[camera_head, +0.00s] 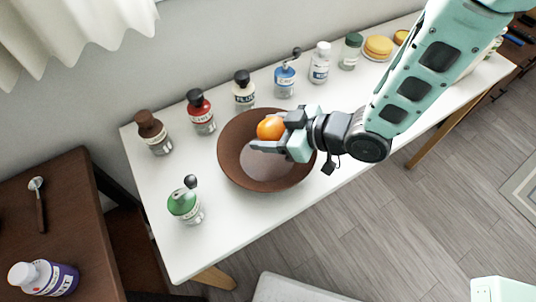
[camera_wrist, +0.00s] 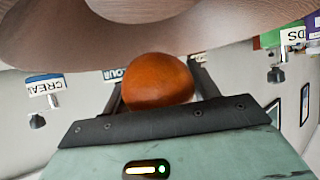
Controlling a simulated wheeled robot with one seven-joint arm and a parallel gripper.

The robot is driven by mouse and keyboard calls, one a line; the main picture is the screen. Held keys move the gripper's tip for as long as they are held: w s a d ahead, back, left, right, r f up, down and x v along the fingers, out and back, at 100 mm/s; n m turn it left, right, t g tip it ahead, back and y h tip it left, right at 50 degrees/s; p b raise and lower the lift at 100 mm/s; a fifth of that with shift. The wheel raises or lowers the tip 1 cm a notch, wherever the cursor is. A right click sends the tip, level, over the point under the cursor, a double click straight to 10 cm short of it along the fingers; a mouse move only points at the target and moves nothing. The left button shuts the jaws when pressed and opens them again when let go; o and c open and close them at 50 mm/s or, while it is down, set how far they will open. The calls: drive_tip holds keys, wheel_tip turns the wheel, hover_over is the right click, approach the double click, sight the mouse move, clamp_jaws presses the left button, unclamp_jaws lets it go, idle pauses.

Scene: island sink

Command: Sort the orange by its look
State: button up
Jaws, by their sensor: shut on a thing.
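The orange (camera_head: 270,128) is round and plain orange in colour. My gripper (camera_head: 268,138) is shut on it and holds it over the brown bowl (camera_head: 235,172), whose inside looks bare. In the wrist view the orange (camera_wrist: 160,82) sits between the two dark fingers, and the bowl (camera_wrist: 150,35) fills the top of the picture. I cannot tell how high the orange is above the bowl's floor. Part of the bowl's right rim is hidden behind my gripper.
Several jars and bottles line the back of the white table, among them a red-topped bottle (camera_head: 200,112) and a blue one (camera_head: 285,80). A green bottle (camera_head: 186,205) stands left of the bowl. A plate of yellow food (camera_head: 378,47) is at the far right. The table's front edge is clear.

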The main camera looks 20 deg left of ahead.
wheel_tip(320, 180, down, 2)
drive_tip(key=shift+f+b, duration=0.15)
drive_tip(key=shift+b, duration=0.35)
drive_tip(key=o, duration=1.2)
drive_tip(key=shift+c, duration=0.2)
drive_tip(key=p+v, duration=0.7)
drive_tip(key=v, duration=1)
drive_tip(key=shift+r, duration=0.25)
